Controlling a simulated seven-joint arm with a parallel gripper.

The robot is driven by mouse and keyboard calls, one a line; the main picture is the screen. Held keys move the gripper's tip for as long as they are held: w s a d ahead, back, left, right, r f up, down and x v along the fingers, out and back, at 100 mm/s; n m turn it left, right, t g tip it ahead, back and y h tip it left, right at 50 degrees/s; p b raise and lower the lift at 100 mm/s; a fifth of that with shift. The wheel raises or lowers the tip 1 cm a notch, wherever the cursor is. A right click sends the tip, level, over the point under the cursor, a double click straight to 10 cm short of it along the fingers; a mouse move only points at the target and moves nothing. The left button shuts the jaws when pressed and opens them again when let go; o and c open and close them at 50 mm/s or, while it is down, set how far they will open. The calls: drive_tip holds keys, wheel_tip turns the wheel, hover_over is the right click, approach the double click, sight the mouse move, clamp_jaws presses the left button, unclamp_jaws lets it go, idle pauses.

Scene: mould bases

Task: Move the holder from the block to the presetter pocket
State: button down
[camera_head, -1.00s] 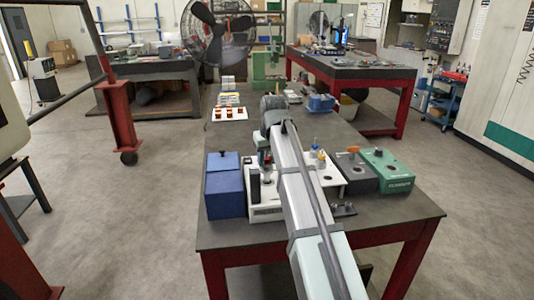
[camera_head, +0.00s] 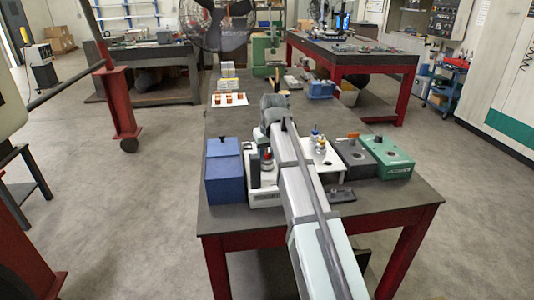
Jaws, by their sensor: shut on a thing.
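My arm reaches away over the bench, and its wrist bends down at the far end. My gripper (camera_head: 265,147) shows only in small part at the left side of my arm. It is shut on the holder (camera_head: 266,157), a small silver and reddish piece over the white presetter (camera_head: 264,198). The presetter has a dark upright column. Whether the holder touches the pocket cannot be told.
A blue box (camera_head: 224,174) stands close left of the presetter. A white plate (camera_head: 323,163) with upright holders lies right of my arm. A white tray with orange pieces (camera_head: 229,100) sits farther back. The bench (camera_head: 230,221) is bare along its front edge.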

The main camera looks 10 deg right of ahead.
drive_tip(key=c, duration=0.7)
unclamp_jaws()
drive_tip(key=shift+o, duration=0.2)
drive_tip(key=v, duration=1.4)
drive_tip(key=shift+w, duration=0.15)
